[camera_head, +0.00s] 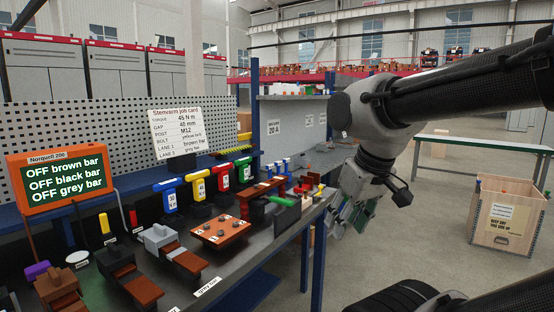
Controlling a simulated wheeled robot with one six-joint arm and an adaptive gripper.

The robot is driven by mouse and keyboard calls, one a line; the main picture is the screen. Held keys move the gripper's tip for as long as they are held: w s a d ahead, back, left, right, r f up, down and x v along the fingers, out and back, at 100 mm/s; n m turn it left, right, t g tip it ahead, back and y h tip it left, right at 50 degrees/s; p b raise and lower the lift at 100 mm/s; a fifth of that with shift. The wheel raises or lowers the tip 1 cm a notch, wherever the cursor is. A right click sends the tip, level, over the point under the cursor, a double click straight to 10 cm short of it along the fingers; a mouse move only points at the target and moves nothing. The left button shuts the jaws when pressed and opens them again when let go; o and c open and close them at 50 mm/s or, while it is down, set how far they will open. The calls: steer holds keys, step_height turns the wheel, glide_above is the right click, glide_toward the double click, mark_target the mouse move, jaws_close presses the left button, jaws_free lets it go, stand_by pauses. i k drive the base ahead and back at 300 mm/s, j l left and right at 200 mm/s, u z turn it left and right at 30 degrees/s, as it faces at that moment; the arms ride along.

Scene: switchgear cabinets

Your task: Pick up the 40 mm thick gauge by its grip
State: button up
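My gripper (348,213) hangs to the right of the bench's far right end, pointing down and apart from everything on the bench. Its fingers are small and seen at an angle, so I cannot tell whether it is open or shut. No gauge can be picked out by a readable 40 mm marking. Small blue-handled pieces (285,165) and small red and yellow pieces (304,188) stand at the bench's far end, too small to identify. A job card (177,130) on the bench reads gap 40 mm.
The dark bench (236,270) carries blue, yellow, red and green T-handled tools (199,186), a brown block with holes (220,232) and bar fixtures (183,262). An orange display (62,178) stands left. A wooden crate (506,222) and green-topped table (470,143) stand right, with open floor between.

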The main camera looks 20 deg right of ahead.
mark_target(286, 160)
steer(key=i+l, duration=0.15)
steer(key=l, duration=0.2)
steer(key=i+l, duration=0.15)
steer(key=l, duration=0.25)
steer(key=i+l, duration=0.2)
steer(key=l, duration=0.15)
steer(key=i+l, duration=0.15)
steer(key=l, duration=0.25)
steer(key=i+l, duration=0.15)
steer(key=l, duration=0.2)
